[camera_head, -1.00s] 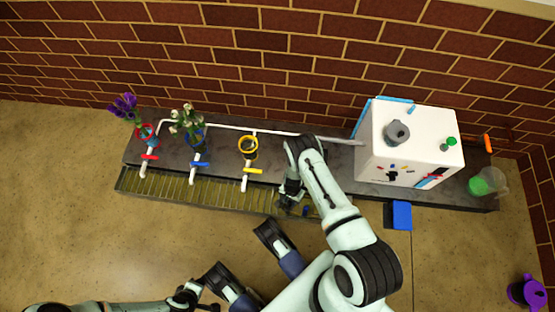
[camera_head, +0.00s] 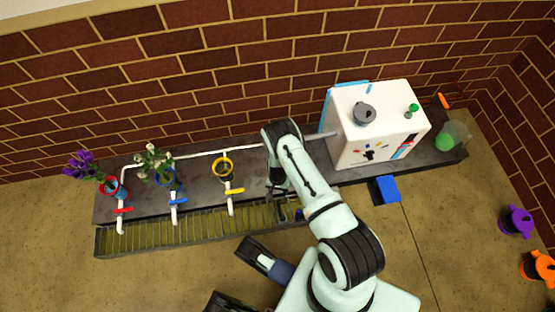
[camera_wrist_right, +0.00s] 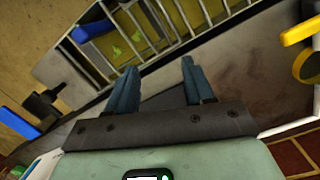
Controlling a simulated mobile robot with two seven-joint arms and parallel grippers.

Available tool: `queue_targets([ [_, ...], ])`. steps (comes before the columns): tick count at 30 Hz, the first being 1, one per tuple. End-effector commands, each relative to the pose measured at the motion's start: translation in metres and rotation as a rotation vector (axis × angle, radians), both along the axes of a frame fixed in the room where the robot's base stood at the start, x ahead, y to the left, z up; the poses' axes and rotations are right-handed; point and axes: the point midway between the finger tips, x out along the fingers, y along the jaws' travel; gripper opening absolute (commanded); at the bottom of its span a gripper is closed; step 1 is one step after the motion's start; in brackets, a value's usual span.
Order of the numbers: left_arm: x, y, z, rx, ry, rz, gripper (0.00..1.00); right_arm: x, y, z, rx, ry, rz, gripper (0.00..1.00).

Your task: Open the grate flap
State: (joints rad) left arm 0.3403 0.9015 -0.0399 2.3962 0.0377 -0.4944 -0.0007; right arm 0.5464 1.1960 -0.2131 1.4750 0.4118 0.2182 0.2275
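The slatted grate (camera_head: 180,232) runs along the front of the dark counter. At its right end, beside my right gripper, is a small blue part (camera_head: 299,213), probably the flap's handle. In the right wrist view the grate's bars (camera_wrist_right: 150,22) show ahead of the fingers, and the blue bar (camera_wrist_right: 92,30) lies across the frame at their left end. Whether the flap is raised I cannot tell. My right gripper (camera_head: 278,203) is over the grate's right part; its blue fingers (camera_wrist_right: 160,85) are apart with nothing between them.
Red, blue and yellow taps (camera_head: 234,191) stand behind the grate, with vases (camera_head: 117,190) beyond. A white machine (camera_head: 350,145) stands to the right, a blue box (camera_head: 385,190) below it. Purple (camera_head: 516,222) and orange (camera_head: 540,268) jugs are far right. The floor in front is partly clear.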

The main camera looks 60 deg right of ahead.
Motion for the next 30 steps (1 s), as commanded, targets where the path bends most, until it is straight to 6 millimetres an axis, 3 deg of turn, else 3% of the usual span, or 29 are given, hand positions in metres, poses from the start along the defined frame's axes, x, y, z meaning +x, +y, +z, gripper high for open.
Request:
queue_targets([
  [8, 0.007, -0.001, 0.006, 0.002, -0.024, -0.002, 0.43, 0.000, -0.001, 0.012, 0.001, 0.001, 0.000, 0.52],
  [22, 0.066, -0.010, 0.060, 0.012, -0.225, -0.013, 0.43, 0.009, -0.010, 0.110, 0.000, -0.001, 0.001, 0.52],
  [30, 0.060, -0.015, 0.066, 0.000, -0.210, -0.022, 0.43, 0.011, -0.013, 0.132, 0.001, 0.001, 0.001, 0.52],
])
